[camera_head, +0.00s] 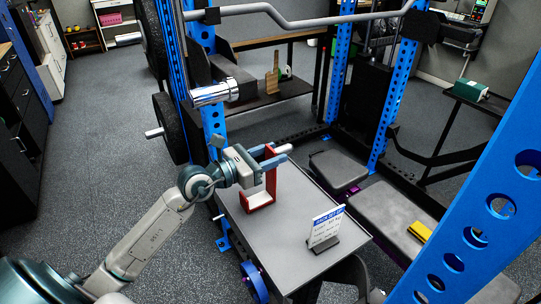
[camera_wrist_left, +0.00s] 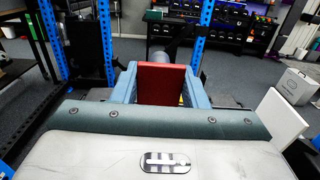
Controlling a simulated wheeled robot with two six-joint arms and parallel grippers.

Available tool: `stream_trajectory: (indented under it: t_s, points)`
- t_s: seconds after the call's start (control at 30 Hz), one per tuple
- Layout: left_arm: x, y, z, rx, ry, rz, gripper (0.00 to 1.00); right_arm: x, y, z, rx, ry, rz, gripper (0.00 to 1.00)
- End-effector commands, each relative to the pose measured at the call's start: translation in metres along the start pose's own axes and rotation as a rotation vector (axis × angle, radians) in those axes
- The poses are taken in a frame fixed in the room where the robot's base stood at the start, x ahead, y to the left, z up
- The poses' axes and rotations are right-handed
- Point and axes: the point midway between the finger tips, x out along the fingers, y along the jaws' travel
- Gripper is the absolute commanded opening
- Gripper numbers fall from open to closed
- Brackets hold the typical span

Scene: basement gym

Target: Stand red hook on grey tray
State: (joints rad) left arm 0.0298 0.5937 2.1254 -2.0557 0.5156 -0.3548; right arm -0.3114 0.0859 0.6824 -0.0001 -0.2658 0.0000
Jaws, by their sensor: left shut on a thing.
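The red hook (camera_head: 271,185) is a red bracket with a pale inner face. In the head view it is upright at the far left part of the grey tray (camera_head: 290,225), its lower end at the tray surface; I cannot tell whether it touches. My left gripper (camera_head: 275,157) is shut on its upper part. In the left wrist view the red hook (camera_wrist_left: 162,84) shows between the two blue-grey fingers of my left gripper (camera_wrist_left: 165,88). My right gripper is in neither view.
A white sign in a dark stand (camera_head: 325,230) stands on the right part of the tray. A blue rack post (camera_head: 475,200) rises at right, and a bar with a chrome end (camera_head: 215,93) is above my arm. A yellow block (camera_head: 420,231) lies on a grey bench pad.

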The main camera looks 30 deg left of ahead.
Motion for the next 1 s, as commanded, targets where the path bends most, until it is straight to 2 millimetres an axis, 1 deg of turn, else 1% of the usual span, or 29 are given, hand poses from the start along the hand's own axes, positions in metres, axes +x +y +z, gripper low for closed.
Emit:
stream_trajectory:
  t_s: [0.23,0.4,0.43,0.5,0.53,0.87,1.0]
  points:
    - [0.000,0.000,0.000,0.001,-0.004,0.000,0.00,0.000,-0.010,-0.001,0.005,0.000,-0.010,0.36]
    - [0.000,0.000,-0.004,0.001,-0.004,0.000,0.00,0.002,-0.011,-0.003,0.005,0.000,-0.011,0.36]
    - [0.000,0.000,-0.004,0.000,-0.001,0.001,0.45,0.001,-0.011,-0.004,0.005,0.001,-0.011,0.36]
    - [0.000,0.000,-0.004,0.000,-0.001,0.001,0.59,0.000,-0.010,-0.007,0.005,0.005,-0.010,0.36]
    - [0.000,0.000,-0.004,0.000,-0.001,0.001,0.61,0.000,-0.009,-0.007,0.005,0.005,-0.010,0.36]
    - [0.000,0.000,-0.001,0.001,-0.001,0.000,0.61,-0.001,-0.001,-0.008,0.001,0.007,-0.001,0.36]
    - [-0.009,0.001,-0.003,0.004,0.003,0.002,0.61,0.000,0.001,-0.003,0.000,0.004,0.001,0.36]
